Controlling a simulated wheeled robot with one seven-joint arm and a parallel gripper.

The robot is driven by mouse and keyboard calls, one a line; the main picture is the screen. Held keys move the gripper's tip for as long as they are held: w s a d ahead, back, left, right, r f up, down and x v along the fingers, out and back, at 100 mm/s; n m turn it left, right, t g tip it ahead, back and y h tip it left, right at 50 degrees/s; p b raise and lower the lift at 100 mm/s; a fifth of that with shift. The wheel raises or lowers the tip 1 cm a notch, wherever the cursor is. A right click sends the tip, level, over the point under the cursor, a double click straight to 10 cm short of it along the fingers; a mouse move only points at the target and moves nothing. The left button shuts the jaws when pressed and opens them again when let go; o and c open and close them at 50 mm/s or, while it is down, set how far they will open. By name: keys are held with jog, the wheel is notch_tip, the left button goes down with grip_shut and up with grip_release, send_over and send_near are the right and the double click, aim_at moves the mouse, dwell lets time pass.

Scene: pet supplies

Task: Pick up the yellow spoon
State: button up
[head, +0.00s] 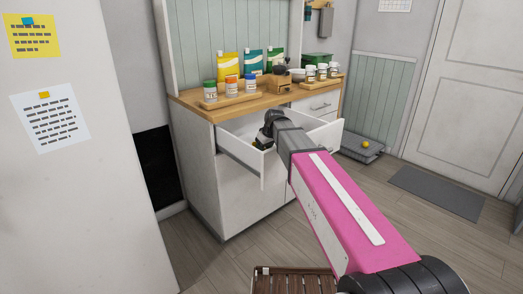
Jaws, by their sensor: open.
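My arm reaches into the open white drawer (236,152) of the cabinet. My gripper (262,140) is open, at the drawer's inside, and looks small and dark here. Something small, green and pale, shows beside the fingers, too small to name. I cannot make out a yellow spoon. My arm hides much of the drawer's inside.
The wooden counter (190,97) above the drawer holds trays with bottles, jars and upright bags. A yellow ball (365,145) lies on a grey low item by the wall. A grey mat (437,193) lies near the door. A slatted brown item (294,281) is on the floor in front.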

grip_shut()
